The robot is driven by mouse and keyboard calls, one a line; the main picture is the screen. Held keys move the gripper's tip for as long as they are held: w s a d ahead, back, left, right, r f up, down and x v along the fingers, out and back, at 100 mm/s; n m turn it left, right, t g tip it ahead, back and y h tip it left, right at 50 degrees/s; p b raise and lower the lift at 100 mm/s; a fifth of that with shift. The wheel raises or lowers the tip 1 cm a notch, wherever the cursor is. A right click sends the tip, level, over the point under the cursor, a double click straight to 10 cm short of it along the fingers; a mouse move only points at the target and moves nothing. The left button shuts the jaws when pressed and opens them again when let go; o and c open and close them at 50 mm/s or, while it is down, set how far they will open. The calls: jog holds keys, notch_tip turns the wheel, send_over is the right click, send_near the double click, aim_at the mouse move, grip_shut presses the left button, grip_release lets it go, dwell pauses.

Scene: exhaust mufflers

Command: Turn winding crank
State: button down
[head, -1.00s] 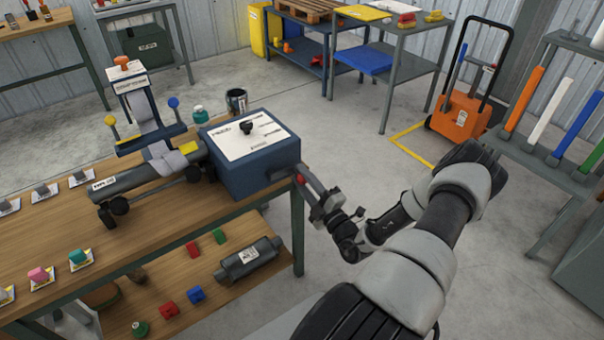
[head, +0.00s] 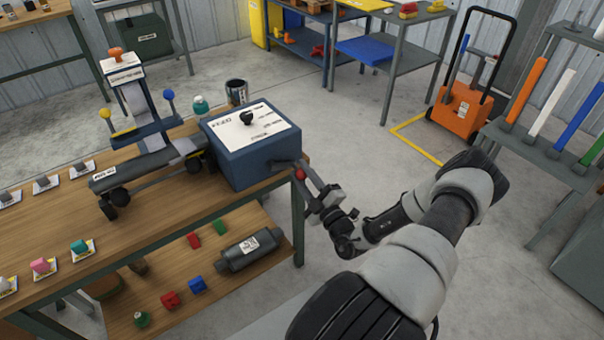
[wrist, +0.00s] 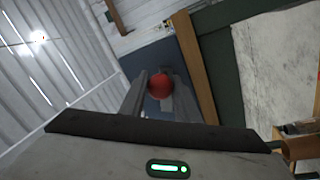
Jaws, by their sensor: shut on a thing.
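The winding crank (head: 300,175) has a red knob and sits on the right side of a blue box (head: 247,158) with a white labelled top and a black knob. My gripper (head: 312,187) is at the box's right side, shut on the red crank knob. In the wrist view the red knob (wrist: 160,86) sits between the two fingers, with the blue box side behind it. The crank arm is mostly hidden by my gripper. A grey cylinder on a wheeled carriage (head: 140,175) lies left of the box.
The box stands near the right end of the wooden bench (head: 130,225). A lower shelf holds a muffler (head: 250,248) and several coloured blocks. A blue-handled lever stand (head: 140,115) rises behind. A rack (head: 540,165) of coloured tubes stands at right. Open floor lies between.

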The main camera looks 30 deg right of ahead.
jog(key=c, duration=1.4)
grip_release()
jog(key=shift+o, duration=0.2)
jog(key=s+f, duration=0.3)
jog(key=s, duration=1.4)
jog(key=shift+a, duration=0.3)
jog(key=shift+s+f, duration=0.1)
